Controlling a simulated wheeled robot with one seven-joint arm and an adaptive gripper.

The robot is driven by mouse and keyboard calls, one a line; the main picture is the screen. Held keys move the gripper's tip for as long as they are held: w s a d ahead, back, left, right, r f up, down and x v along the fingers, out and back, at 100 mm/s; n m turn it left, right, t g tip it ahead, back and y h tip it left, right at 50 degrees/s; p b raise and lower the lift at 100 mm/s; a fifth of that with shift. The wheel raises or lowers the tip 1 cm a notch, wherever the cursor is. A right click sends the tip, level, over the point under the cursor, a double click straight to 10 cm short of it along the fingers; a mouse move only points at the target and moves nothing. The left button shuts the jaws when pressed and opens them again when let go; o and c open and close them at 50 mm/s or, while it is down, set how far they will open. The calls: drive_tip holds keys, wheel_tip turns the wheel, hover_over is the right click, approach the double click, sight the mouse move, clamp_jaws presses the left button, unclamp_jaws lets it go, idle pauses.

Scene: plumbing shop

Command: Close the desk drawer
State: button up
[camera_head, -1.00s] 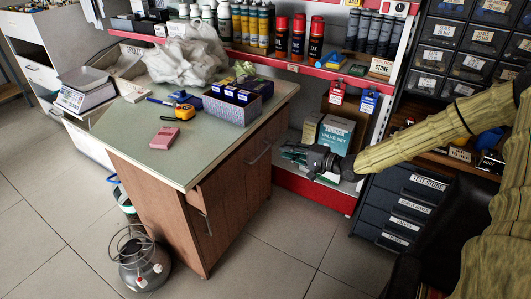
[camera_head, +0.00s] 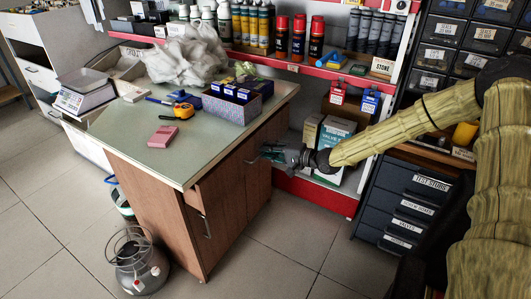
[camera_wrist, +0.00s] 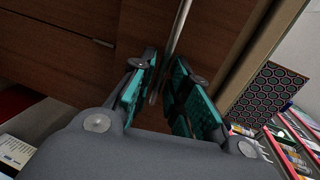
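The desk (camera_head: 205,148) has a pale green top and a brown wooden front. A long metal handle (camera_head: 250,160) sits on the drawer front at the right part of the desk. How far this drawer stands out is hard to tell. My gripper (camera_head: 266,152) reaches in from the right, at this handle. In the wrist view the gripper (camera_wrist: 160,95) has its teal-padded fingers apart, with the handle bar (camera_wrist: 176,45) running between them and a gap showing beside it. The wooden front (camera_wrist: 85,20) lies just ahead.
A second handle (camera_head: 207,226) is on the left part of the desk front. A patterned box (camera_head: 237,105), a pink block (camera_head: 163,137) and a tape measure (camera_head: 184,111) lie on top. Red shelving (camera_head: 300,190) stands behind my gripper. A metal canister (camera_head: 137,264) stands on the floor.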

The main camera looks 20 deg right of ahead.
drive_tip(key=shift+x, duration=0.85)
clamp_jaws()
